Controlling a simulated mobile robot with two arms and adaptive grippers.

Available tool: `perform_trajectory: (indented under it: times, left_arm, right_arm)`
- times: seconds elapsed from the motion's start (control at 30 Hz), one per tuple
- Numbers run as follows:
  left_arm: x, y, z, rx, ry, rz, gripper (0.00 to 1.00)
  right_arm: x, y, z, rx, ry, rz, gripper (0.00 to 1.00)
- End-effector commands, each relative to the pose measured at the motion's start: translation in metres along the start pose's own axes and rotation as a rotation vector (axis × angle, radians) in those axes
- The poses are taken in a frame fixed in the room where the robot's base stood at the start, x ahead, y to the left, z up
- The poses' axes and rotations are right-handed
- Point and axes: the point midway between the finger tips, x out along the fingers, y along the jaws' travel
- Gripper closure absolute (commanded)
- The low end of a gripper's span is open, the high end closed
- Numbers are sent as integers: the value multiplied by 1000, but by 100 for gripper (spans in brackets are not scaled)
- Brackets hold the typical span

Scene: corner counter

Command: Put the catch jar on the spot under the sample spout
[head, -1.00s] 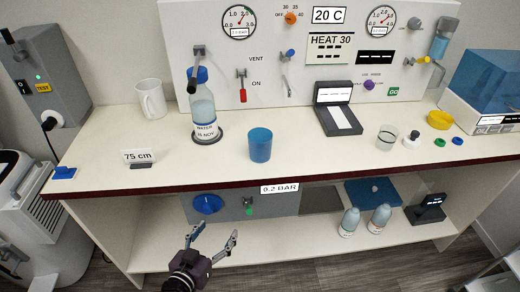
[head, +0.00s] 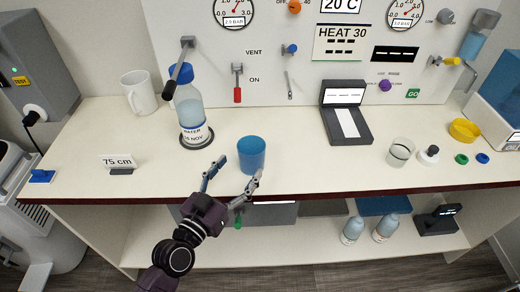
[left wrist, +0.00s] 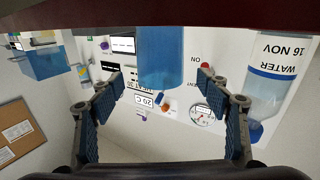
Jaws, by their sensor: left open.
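A blue cup-like jar (head: 251,155), likely the catch jar, stands upright near the front of the counter. My left gripper (head: 232,175) is open and empty at the counter's front edge, just short of the blue jar. In the left wrist view, which is upside down, the blue jar (left wrist: 160,55) appears between the spread fingers (left wrist: 165,110), apart from them. A spout with a dark handle (head: 178,68) sticks out of the panel at left. Below it a labelled water bottle (head: 189,105) with a blue cap stands on a dark round spot (head: 197,143).
A white mug (head: 139,92) and a "75 cm" sign (head: 118,162) are left of the bottle. A dark device (head: 346,115), a clear beaker (head: 401,151) and a yellow dish (head: 464,130) are to the right. A shelf holds bottles below.

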Motion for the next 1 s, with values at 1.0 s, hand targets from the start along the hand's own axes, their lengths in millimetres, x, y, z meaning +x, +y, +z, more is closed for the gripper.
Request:
perform_trajectory:
  times: [1.0]
  left_arm:
    - [77,0,3,0,-1,0,40]
  right_arm:
    - [-14,0,-1,0,-1,-1,34]
